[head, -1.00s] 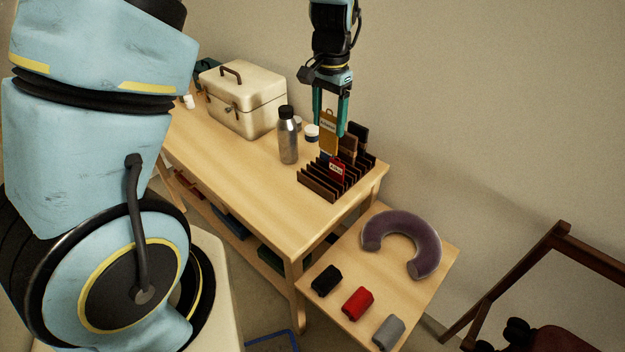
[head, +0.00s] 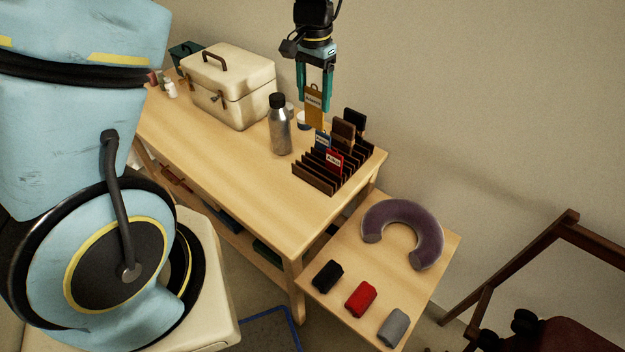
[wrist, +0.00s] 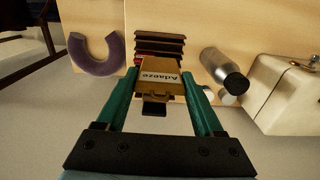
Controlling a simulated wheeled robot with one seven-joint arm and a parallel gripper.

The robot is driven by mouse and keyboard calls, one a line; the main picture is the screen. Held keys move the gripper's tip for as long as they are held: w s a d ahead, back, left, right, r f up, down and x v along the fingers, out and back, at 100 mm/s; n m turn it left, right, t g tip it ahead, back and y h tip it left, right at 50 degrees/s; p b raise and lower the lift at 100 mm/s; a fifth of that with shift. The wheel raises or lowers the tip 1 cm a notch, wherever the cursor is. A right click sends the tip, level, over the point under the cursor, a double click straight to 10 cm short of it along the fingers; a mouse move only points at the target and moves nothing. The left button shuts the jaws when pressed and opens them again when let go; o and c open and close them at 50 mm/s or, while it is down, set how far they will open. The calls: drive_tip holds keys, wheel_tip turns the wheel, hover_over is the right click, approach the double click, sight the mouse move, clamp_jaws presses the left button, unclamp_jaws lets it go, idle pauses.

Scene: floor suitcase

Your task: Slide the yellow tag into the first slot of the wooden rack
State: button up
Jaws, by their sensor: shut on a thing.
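The yellow tag (head: 315,108), lettered with a name, hangs upright between the teal fingers of my gripper (head: 314,90). In the wrist view the tag (wrist: 158,78) sits between the fingers and its name reads "Adaeze". My gripper is shut on it. The dark wooden rack (head: 318,180) stands at the right end of the table, with several parallel slots.
A steel bottle (head: 280,130) stands left of the rack, with a small white-lidded jar (head: 303,121) behind it. A cream case (head: 225,88) is farther left. A lower side table holds a purple neck pillow (head: 402,232) and black, red and grey rolls.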

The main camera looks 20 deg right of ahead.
sight(314, 127)
drive_tip(key=shift+f+b, duration=0.35)
drive_tip(key=shift+f, duration=0.15)
drive_tip(key=shift+f, duration=0.1)
wheel_tip(314, 127, down, 8)
drive_tip(key=b, duration=0.8)
drive_tip(key=shift+f+b, duration=0.2)
drive_tip(key=shift+b, duration=0.15)
wheel_tip(314, 127, down, 10)
drive_tip(key=p, duration=0.2)
drive_tip(key=shift+p, duration=0.4)
drive_tip(key=shift+f, duration=0.15)
drive_tip(key=o, duration=1.3)
